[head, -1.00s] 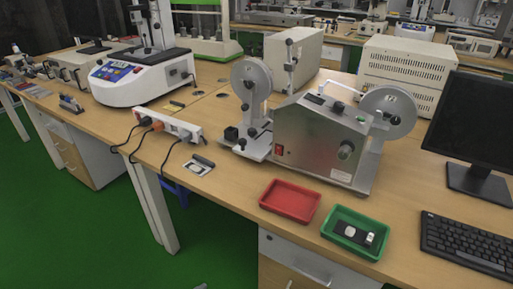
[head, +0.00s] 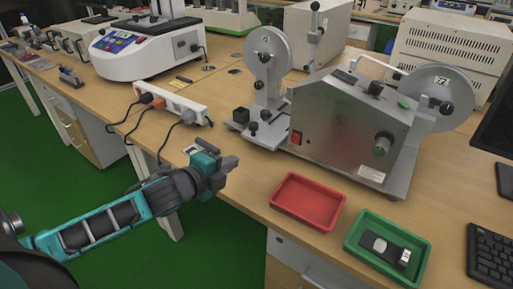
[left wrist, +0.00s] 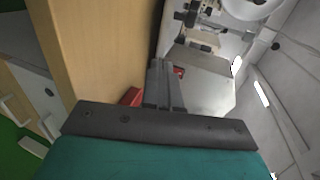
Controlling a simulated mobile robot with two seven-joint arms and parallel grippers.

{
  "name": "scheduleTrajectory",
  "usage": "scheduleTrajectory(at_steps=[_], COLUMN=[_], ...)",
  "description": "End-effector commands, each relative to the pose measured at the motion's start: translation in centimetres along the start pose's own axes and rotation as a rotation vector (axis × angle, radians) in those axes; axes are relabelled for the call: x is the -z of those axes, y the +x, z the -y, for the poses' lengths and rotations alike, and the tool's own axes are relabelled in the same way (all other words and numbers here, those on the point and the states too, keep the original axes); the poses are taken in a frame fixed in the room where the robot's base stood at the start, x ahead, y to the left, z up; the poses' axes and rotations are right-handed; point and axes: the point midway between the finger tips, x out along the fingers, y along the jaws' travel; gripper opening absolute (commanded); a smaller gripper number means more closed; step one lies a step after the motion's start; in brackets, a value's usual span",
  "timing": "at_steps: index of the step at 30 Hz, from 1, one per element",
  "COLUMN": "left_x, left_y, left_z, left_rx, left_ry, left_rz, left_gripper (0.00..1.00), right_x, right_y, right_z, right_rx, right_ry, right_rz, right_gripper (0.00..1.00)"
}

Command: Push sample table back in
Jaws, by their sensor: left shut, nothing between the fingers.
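The silver testing machine (head: 345,128) stands on the wooden desk, with a grey disc on each side. A low metal plate with black knobs (head: 262,133) sticks out at its left end; it may be the sample table, but I cannot tell for sure. My left gripper (head: 231,162) is shut and empty, near the desk's front edge, in front of the plate and apart from it. In the left wrist view its closed fingers (left wrist: 164,84) point toward the machine's metal body (left wrist: 200,79). The right gripper is not in view.
A red tray (head: 307,203) and a green tray (head: 419,261) holding small items lie in front of the machine. A keyboard (head: 492,258) is at the right. Bare desk lies between gripper and red tray.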

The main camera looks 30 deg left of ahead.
Motion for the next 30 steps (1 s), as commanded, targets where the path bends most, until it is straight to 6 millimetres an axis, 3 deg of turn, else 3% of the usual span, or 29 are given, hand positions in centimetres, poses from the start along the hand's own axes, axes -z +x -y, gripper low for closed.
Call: scheduleTrajectory(at_steps=[11,18,30], left_x=[0.0,0.0,0.0], left_y=[5.8,9.1,10.9], left_z=[-0.1,0.6,1.1], left_rx=[0.002,0.002,-0.002], left_ry=[-0.004,-0.003,-0.002], left_rz=[0.001,0.001,0.0], left_gripper=[0.0,0.0,0.0], right_x=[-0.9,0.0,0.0], right_y=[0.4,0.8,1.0], right_z=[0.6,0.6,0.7], right_rx=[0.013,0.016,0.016], right_ry=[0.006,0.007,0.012], right_rz=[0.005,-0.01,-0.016], right_gripper=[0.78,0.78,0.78])
